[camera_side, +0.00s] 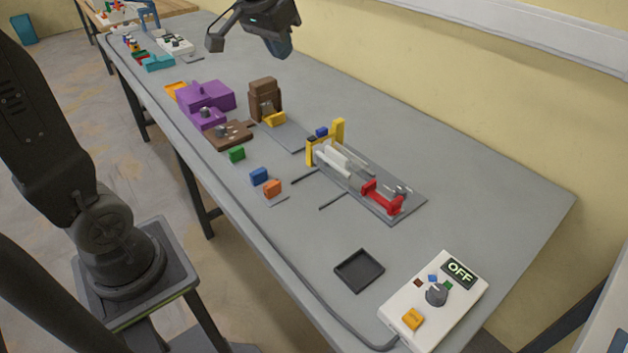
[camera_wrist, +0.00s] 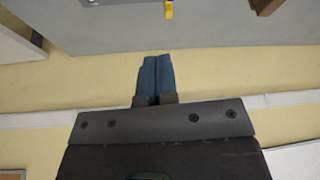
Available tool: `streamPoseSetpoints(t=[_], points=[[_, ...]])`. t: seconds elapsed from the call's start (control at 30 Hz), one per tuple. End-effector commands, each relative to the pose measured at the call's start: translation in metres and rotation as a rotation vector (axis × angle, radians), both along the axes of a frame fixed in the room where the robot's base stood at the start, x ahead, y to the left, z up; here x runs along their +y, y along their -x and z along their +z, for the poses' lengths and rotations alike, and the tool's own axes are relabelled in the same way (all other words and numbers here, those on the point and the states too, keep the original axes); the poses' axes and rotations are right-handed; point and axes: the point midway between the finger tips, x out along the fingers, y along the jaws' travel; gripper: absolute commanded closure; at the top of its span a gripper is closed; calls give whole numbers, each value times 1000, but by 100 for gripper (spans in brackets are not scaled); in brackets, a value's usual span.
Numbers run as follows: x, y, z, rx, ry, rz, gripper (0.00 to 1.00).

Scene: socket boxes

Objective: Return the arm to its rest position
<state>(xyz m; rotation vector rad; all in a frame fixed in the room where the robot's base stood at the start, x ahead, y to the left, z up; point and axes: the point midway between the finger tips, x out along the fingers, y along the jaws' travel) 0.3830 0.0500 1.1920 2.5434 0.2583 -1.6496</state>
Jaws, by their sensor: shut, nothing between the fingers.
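My gripper (camera_side: 285,50) hangs in the air above the far side of the long grey table, at the top of the side view. In the wrist view its blue fingers (camera_wrist: 155,78) lie close together, shut with nothing between them. Beyond them the wrist view shows the yellow wall and a strip of the grey table top. The gripper touches nothing on the table. My dark arm base stands on its stand at the left of the side view.
Below the gripper are a brown block (camera_side: 264,96), a purple box (camera_side: 205,96) and a grey fixture with yellow and red brackets (camera_side: 381,197). Small green, blue and orange blocks (camera_side: 237,154) lie in front. A black tray (camera_side: 359,270) and a white control box reading OFF (camera_side: 462,296) sit nearer. The table's right side is clear.

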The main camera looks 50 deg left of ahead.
Motion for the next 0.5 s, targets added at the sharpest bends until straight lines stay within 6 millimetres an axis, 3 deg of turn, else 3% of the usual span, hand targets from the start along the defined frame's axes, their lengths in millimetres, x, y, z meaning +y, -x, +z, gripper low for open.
streamPoseSetpoints(t=[0.1,0.3,0.5], points=[[-39,52,-6,-24,-4,-60,100],[-81,129,-35,-54,-2,-142,100],[-97,171,-63,-72,1,-189,100]])
